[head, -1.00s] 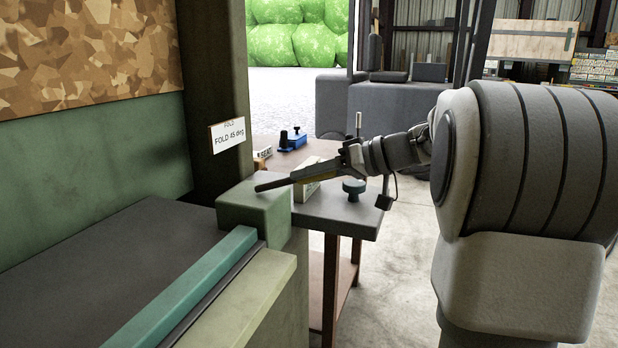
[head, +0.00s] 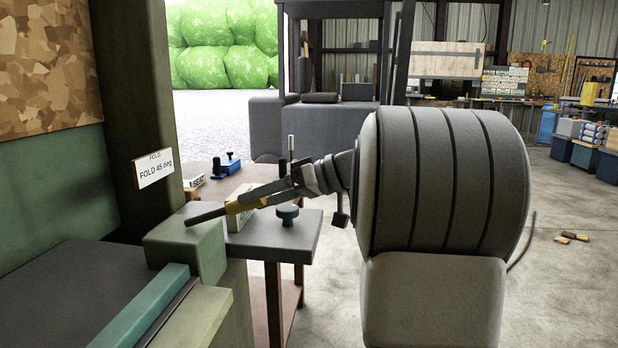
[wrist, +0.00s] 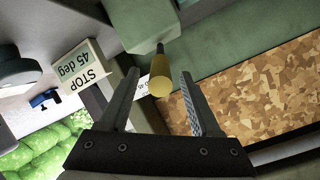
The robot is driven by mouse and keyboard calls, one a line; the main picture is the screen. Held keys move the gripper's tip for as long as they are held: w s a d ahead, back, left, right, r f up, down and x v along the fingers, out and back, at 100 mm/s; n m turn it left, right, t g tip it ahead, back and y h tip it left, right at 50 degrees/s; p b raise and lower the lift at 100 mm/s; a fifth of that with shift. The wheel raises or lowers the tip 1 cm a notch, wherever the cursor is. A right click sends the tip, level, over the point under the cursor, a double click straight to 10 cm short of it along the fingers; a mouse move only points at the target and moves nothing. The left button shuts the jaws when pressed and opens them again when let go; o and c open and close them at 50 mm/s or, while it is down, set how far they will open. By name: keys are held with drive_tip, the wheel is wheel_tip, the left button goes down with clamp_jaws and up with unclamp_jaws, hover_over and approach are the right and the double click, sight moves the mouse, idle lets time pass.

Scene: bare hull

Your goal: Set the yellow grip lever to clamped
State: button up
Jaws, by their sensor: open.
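The yellow grip lever (wrist: 159,86) shows in the wrist view as a yellow cylinder on a dark rod, attached at a green block (wrist: 148,22). My gripper (wrist: 160,75) is open, with one finger on each side of the yellow grip and gaps visible between. Part of the yellow grip (head: 233,207) shows beside the fingers, which hide the rest.
A sign reading "FOLD 45 deg" (head: 154,169) is on the post behind.

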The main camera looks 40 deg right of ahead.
drive_tip(key=p+v, duration=0.2)
drive_tip(key=v, duration=1)
drive_tip(key=shift+s+d, duration=0.2)
drive_tip(key=shift+s, duration=0.05)
drive_tip(key=shift+r, duration=0.15)
